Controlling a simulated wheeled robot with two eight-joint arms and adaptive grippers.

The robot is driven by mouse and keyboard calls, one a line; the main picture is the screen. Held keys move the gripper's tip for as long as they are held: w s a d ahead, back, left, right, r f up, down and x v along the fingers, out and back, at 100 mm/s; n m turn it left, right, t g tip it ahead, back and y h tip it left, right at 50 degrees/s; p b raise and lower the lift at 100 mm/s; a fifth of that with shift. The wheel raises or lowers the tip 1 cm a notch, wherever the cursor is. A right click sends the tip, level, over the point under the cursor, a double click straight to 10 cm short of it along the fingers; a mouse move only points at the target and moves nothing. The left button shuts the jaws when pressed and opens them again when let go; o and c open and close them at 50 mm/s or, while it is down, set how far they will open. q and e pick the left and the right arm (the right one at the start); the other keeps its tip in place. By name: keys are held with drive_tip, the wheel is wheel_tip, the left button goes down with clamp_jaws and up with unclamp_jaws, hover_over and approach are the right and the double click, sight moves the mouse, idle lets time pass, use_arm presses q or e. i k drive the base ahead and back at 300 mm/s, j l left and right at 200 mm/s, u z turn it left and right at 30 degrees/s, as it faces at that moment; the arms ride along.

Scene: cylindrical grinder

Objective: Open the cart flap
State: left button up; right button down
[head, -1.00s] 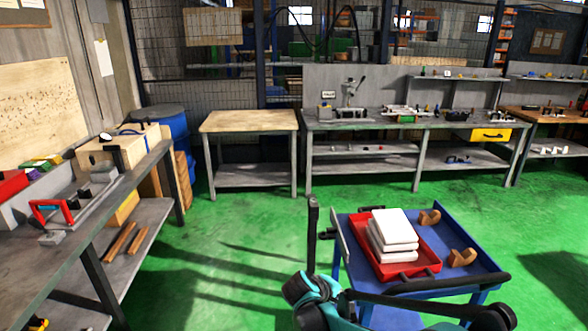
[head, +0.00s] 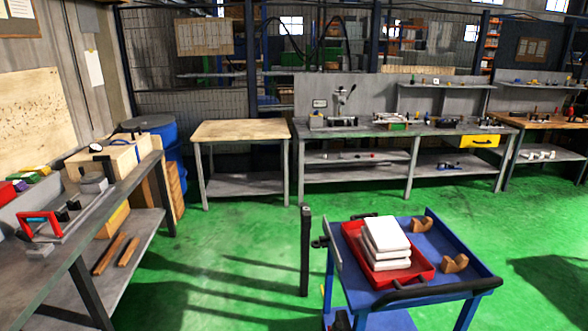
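The blue cart (head: 440,238) stands at the lower right with its top tray facing up. A thin raised panel (head: 334,245) runs along its left end, with a small black fitting (head: 319,242) on its outer side. This panel may be the flap; I cannot tell how it is hinged or latched. A black push bar (head: 440,289) runs along the cart's near side. A small dark shape (head: 342,321) shows at the bottom edge under the cart top; I cannot tell what it is. Neither of my grippers is recognisable in view.
On the cart are a red tray (head: 424,275) with stacked white blocks (head: 385,238) and two brown wooden pieces (head: 455,264). A dark upright post (head: 305,252) stands just left of the cart. Workbenches line the left and back. Green floor between is free.

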sight(329, 237)
drive_tip(key=i+j+z, duration=0.1)
drive_tip(key=z, duration=1)
drive_tip(key=i+j+z, duration=0.1)
drive_tip(key=j+z, duration=0.25)
drive_tip(key=j, duration=0.4)
drive_tip(key=j+z, duration=0.4)
drive_tip(key=j, duration=0.35)
drive_tip(key=k+j+z, duration=0.15)
drive_tip(key=j+z, duration=0.2)
drive_tip(key=j, duration=0.4)
drive_tip(key=k+j, duration=0.1)
drive_tip(key=j, duration=0.8)
drive_tip(key=k+j, duration=0.15)
drive_tip(key=j, duration=0.25)
drive_tip(key=k+j, duration=0.1)
drive_tip(key=j, duration=0.35)
drive_tip(key=z, duration=0.05)
